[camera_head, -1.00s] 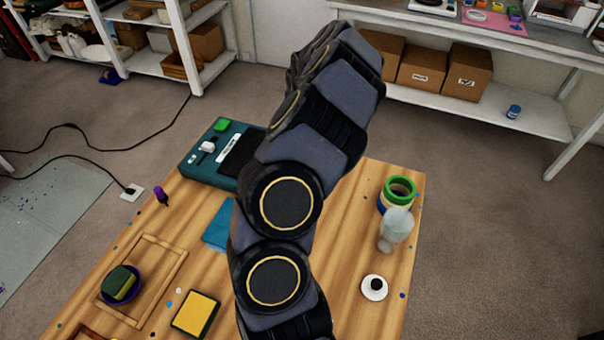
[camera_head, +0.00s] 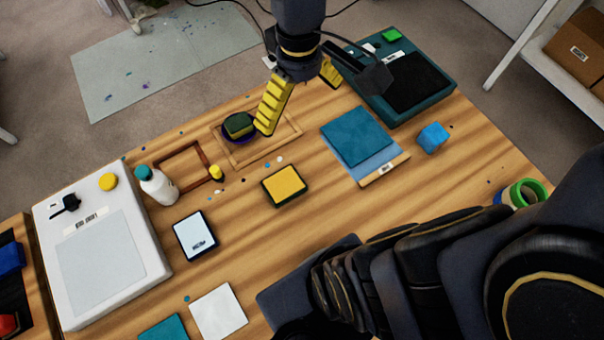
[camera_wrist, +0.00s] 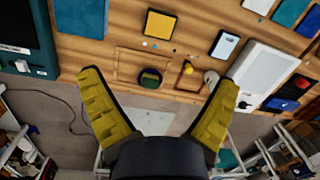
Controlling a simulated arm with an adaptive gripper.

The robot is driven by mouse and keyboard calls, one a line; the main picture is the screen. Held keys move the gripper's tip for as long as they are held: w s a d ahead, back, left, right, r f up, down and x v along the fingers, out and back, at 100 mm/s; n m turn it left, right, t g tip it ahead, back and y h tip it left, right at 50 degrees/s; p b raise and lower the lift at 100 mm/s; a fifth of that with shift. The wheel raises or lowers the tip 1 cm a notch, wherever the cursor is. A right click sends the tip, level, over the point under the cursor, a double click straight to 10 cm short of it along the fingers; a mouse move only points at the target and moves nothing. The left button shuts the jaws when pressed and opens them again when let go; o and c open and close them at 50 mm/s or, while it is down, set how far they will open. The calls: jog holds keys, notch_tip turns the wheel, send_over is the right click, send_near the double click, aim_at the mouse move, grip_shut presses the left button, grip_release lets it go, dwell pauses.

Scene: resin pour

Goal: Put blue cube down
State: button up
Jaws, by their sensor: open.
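The blue cube (camera_head: 433,138) sits on the wooden table (camera_head: 350,225), right of a blue-teal stack of sheets (camera_head: 357,137), in the head view. Nothing holds it. My gripper (camera_head: 300,102) has yellow ridged fingers spread wide apart, with nothing between them. It is above the far edge of the table, to the left of the cube and clearly apart from it. In the wrist view my gripper (camera_wrist: 158,78) is also open and empty. I cannot make out the cube in that view.
A teal device (camera_head: 442,97) stands behind the cube. Green tape (camera_head: 528,192) is to its right, close to my arm. A sponge in a purple bowl (camera_head: 238,126) stands in a wooden frame near my gripper. A white bottle (camera_head: 158,187) and a white scale (camera_head: 100,260) are at left.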

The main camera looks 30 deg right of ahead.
jog(key=s+a+m, duration=0.2)
jog(key=s+a, duration=0.4)
jog(key=s, duration=0.4)
jog(key=shift+r+g, duration=0.2)
jog(key=shift+g, duration=0.2)
jog(key=shift+w, duration=0.1)
